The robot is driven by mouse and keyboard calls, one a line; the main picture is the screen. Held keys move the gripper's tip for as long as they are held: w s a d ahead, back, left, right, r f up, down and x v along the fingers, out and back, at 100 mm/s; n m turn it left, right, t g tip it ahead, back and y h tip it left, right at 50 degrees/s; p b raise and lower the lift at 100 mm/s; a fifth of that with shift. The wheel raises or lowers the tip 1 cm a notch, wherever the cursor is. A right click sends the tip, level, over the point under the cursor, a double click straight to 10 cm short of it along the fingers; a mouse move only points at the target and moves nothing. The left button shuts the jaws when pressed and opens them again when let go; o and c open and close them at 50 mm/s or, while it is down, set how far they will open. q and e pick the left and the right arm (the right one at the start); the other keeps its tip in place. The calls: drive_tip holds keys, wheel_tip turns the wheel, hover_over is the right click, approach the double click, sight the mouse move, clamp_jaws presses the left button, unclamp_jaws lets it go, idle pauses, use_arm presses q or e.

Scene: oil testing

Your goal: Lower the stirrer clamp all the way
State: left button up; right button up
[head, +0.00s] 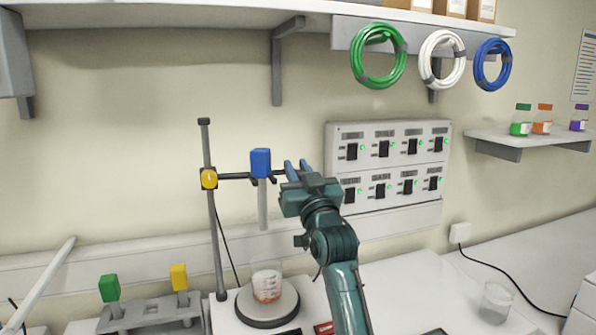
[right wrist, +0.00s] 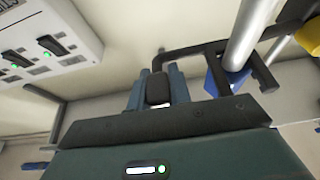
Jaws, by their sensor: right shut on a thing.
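The stirrer clamp (head: 236,176) is a dark horizontal arm on an upright grey pole (head: 213,235), with a round yellow knob (head: 209,179) at the pole. It carries a blue block (head: 260,162) and a pale vertical rod (head: 263,210), whose lower end is above the beaker. My right gripper (head: 297,168) is at the clamp's right end. In the right wrist view, my right gripper (right wrist: 158,88) is shut on the clamp's dark handle (right wrist: 158,89), and the bar, rod and blue block (right wrist: 235,82) show beyond. My left gripper is not in view.
A beaker (head: 267,285) with reddish marks stands on a round plate (head: 268,310) below the rod. A switch panel (head: 390,160) is on the wall behind my right arm. A rack with green and yellow blocks (head: 152,315) is at left. Another beaker (head: 496,302) stands at right.

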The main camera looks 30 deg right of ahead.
clamp_jaws()
drive_tip(key=shift+f, duration=0.1)
use_arm(q)
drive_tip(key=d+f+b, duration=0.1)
drive_tip(key=b, duration=0.3)
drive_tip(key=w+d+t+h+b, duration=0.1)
drive_tip(key=b, duration=0.3)
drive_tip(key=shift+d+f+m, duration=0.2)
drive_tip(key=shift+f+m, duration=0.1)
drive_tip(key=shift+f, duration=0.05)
use_arm(e)
wheel_tip(320, 180, down, 14)
drive_tip(key=shift+f, duration=0.35)
drive_tip(key=o, duration=0.6)
unclamp_jaws()
